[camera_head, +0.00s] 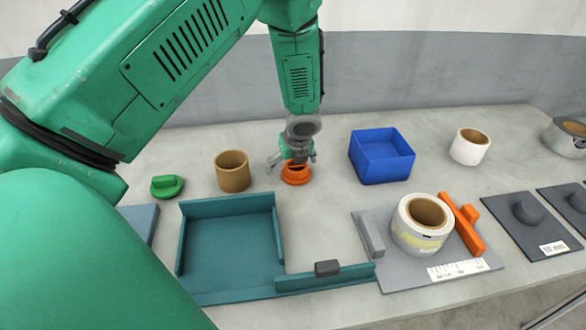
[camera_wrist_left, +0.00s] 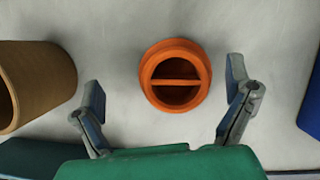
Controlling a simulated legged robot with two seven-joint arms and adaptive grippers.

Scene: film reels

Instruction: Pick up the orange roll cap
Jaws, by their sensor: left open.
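The orange roll cap (camera_head: 296,175) lies on the grey table, just under my left gripper (camera_head: 297,160) in the head view. In the left wrist view the cap (camera_wrist_left: 175,75) is round with a raised rim and a bar across its middle. My left gripper (camera_wrist_left: 168,105) is open, with one finger on each side of the cap's line and a clear gap to it on both sides. The fingers look empty. My right gripper is not in view.
A brown cardboard core (camera_head: 233,171) stands left of the cap, and a blue box (camera_head: 382,139) right of it. A green cap (camera_head: 167,187) is farther left. A teal tray (camera_head: 228,199) lies in front. A tape roll (camera_head: 422,243) sits on a grey plate beside an orange bar (camera_head: 466,231).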

